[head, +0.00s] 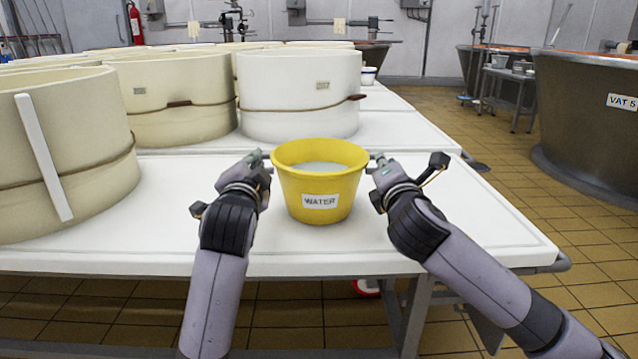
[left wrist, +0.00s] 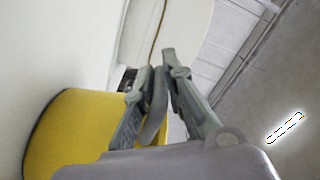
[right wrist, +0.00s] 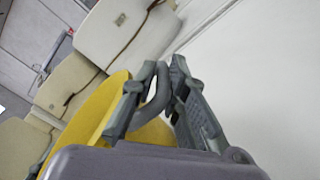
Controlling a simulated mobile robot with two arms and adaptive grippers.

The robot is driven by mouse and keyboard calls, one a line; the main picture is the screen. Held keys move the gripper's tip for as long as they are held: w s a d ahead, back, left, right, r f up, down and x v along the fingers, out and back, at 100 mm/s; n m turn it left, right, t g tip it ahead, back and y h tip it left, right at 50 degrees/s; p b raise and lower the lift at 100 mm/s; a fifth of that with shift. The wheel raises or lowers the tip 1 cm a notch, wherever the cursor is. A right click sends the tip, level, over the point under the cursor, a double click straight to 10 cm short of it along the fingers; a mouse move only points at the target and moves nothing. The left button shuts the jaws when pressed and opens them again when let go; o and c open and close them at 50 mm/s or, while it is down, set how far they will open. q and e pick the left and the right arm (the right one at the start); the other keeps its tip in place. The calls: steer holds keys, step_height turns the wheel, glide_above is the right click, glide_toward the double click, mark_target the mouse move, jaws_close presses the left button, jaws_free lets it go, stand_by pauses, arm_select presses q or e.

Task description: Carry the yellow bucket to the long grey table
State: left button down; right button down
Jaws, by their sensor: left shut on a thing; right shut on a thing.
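The yellow bucket (head: 318,195) is upright over the near white table, with a "WATER" label facing me and pale liquid inside. My left gripper (head: 262,160) is at its left side, shut on a grey side handle (left wrist: 155,108). My right gripper (head: 376,163) is at its right side, shut on the other grey handle (right wrist: 155,108). The yellow wall also shows in the left wrist view (left wrist: 62,130) and the right wrist view (right wrist: 100,110). I cannot tell whether its base touches the tabletop. A grey metal table (head: 508,75) stands far back right; I cannot tell whether it is the long one.
Large cream round moulds (head: 300,85) stand behind and left of the bucket on white tables (head: 455,240). Copper vats (head: 590,125) stand at the right. Tiled floor (head: 500,150) is open between the tables and the vats. A fire extinguisher (head: 136,22) is at the back left.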

arm_select(q)
steer(key=shift+f, duration=0.1)
arm_select(e)
steer(key=shift+f, duration=0.35)
